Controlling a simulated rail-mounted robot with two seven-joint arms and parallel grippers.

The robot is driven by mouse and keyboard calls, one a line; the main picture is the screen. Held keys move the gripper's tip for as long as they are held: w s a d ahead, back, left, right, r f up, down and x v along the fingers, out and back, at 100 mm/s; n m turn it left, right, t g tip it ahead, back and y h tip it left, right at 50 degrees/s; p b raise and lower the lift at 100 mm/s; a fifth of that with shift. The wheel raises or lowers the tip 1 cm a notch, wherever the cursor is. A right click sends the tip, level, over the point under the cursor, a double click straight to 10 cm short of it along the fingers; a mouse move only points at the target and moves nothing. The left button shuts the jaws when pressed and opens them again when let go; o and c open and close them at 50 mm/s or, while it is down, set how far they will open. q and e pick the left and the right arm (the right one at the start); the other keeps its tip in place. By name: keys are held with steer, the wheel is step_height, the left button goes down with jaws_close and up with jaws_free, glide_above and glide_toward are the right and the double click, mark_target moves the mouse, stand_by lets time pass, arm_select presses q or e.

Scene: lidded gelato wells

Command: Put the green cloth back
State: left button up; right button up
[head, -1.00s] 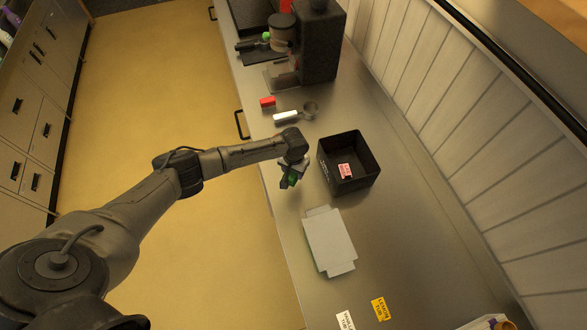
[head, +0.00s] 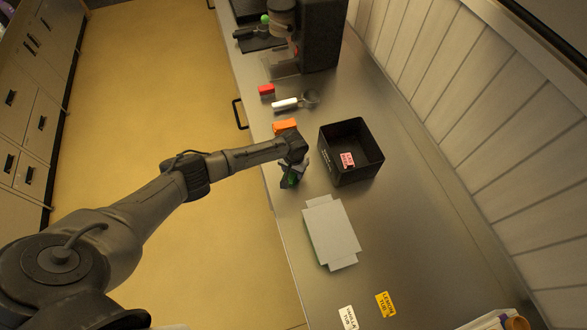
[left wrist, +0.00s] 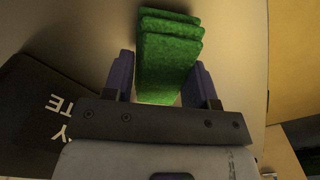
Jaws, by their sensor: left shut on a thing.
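The green cloth (head: 292,179) is folded into several layers. My left gripper (head: 289,184) is shut on it, over the steel counter (head: 400,235) and left of the black bin. In the left wrist view the cloth (left wrist: 170,50) stands between the two fingers (left wrist: 162,80). I cannot tell whether the cloth touches the counter. My right gripper is not in view.
The open black bin (head: 327,150) holds a red-and-white packet (head: 347,159). A pale flat board (head: 330,232) lies nearer. An orange block (head: 285,125), a white-handled scoop (head: 286,104) and a red block (head: 267,90) lie farther back. Labels (head: 385,304) are at the front.

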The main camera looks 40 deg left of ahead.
arm_select(q)
steer(key=shift+f, duration=0.15)
stand_by(0.5)
steer(key=shift+f+b, duration=0.3)
steer(key=shift+f, duration=0.05)
steer(key=o, duration=0.8)
steer(key=o, duration=0.6)
steer(key=shift+c, duration=0.2)
steer(key=shift+r, duration=0.15)
